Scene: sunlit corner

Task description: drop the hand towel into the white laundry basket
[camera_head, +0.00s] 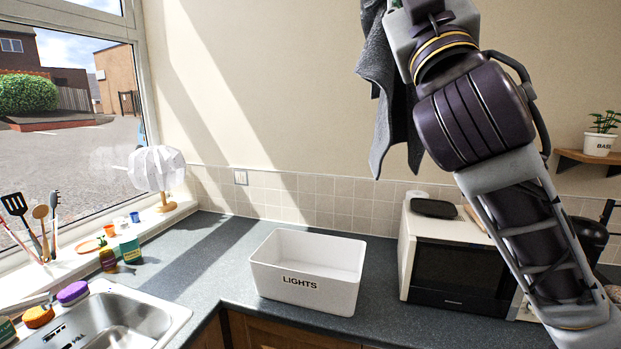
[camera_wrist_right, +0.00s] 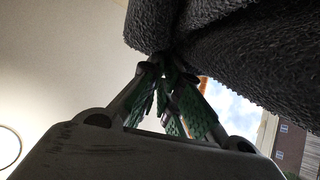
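The hand towel (camera_head: 380,66) is dark grey and hangs at the top of the head view, partly behind my right wrist, its upper part cut off by the frame edge. In the right wrist view the towel (camera_wrist_right: 235,60) spreads across the top right. My right gripper (camera_wrist_right: 162,68) is shut on a bunched part of it; its fingertips are out of the head view. The white laundry basket (camera_head: 328,297), marked "LIGHTS", stands upright on the counter, and its visible inside is empty. The towel is high above counter level, clear of the basket. My left gripper is not in view.
A microwave (camera_head: 455,276) stands right of the basket with a dark item (camera_head: 434,208) on top. A sink (camera_head: 120,320) is at the lower left. A white-shaded lamp (camera_head: 158,168) and small items line the window sill. The dark counter (camera_head: 205,262) left of the basket is clear.

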